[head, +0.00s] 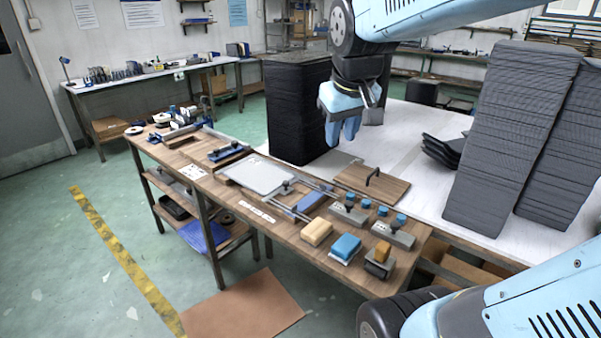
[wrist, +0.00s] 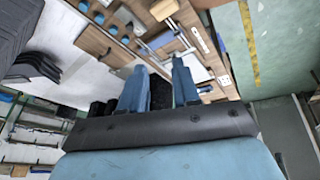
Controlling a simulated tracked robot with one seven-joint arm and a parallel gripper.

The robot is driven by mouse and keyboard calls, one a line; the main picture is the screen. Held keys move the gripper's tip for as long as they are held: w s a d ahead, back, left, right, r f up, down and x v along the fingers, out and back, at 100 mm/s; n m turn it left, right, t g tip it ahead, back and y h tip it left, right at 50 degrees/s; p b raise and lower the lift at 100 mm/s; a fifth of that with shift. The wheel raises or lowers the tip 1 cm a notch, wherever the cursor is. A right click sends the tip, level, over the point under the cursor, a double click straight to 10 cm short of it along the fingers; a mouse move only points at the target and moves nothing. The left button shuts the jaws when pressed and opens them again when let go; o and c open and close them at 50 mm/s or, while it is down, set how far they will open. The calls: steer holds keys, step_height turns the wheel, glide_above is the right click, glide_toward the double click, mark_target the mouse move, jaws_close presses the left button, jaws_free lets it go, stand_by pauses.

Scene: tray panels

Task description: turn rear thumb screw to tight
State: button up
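My gripper (head: 343,140) hangs above the far side of the wooden bench, apart from everything on it. In the wrist view its two blue fingers (wrist: 159,66) stand apart with nothing between them. On the bench, two grey blocks (head: 344,215) (head: 388,235) each carry a dark knob, (head: 349,205) and (head: 394,225). A smaller dark knob (head: 286,187) sits beside a pale flat panel (head: 256,174). I cannot tell which knob is the rear thumb screw, or how tight any of them is.
A yellow block (head: 317,231) and a blue block (head: 346,246) lie at the front. Tall dark stacks (head: 290,110) (head: 510,140) stand behind.

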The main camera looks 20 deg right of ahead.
steer(key=w+d+f+n+g, duration=0.1)
steer(key=w+d+f, duration=0.1)
steer(key=w, duration=0.7)
steer(key=n+g, duration=0.3)
steer(key=n, duration=0.1)
glide_above(323, 187)
step_height(323, 187, down, 18)
steer(key=shift+y, duration=0.4)
steer(key=f, duration=1.3)
steer(key=shift+w+f, duration=0.2)
steer(key=shift+f, duration=0.15)
jaws_close()
